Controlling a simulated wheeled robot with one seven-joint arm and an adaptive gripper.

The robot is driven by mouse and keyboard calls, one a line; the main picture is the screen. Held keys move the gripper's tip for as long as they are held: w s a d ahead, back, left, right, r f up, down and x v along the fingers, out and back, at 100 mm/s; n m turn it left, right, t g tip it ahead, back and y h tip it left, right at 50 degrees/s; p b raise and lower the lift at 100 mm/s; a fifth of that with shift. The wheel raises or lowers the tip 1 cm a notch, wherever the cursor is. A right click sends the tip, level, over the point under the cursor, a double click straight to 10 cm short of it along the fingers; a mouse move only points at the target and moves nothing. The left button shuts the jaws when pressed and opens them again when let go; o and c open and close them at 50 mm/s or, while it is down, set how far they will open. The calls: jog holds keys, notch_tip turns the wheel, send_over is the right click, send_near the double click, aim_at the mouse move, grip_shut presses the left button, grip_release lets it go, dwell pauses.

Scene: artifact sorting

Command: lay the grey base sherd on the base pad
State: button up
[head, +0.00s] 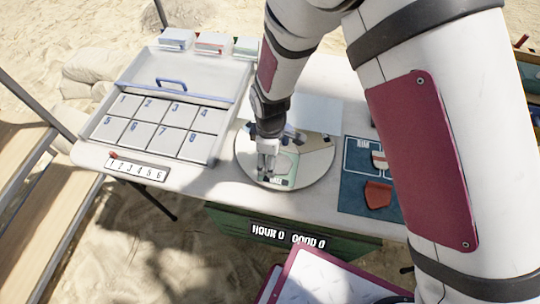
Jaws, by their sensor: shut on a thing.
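My gripper (267,165) points down over the front left part of a round board (318,172) on the white table. It is shut on the grey base sherd, which is mostly hidden by the fingers. A pale green pad (289,172) with a small dark label lies on the board right beside the fingertips. I cannot read the label or tell whether the sherd touches the pad.
A blue mat (354,190) to the right bears a red sherd (377,194) and a cream-and-red sherd (380,160). A tray with numbered compartments (158,125) stands left, with a number strip (137,167) before it. My arm covers the right side.

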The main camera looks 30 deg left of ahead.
jog(key=o, duration=1.2)
jog(key=shift+f, duration=0.15)
jog(key=shift+c, duration=0.2)
notch_tip(320, 180, up, 12)
jog(key=shift+r, duration=0.2)
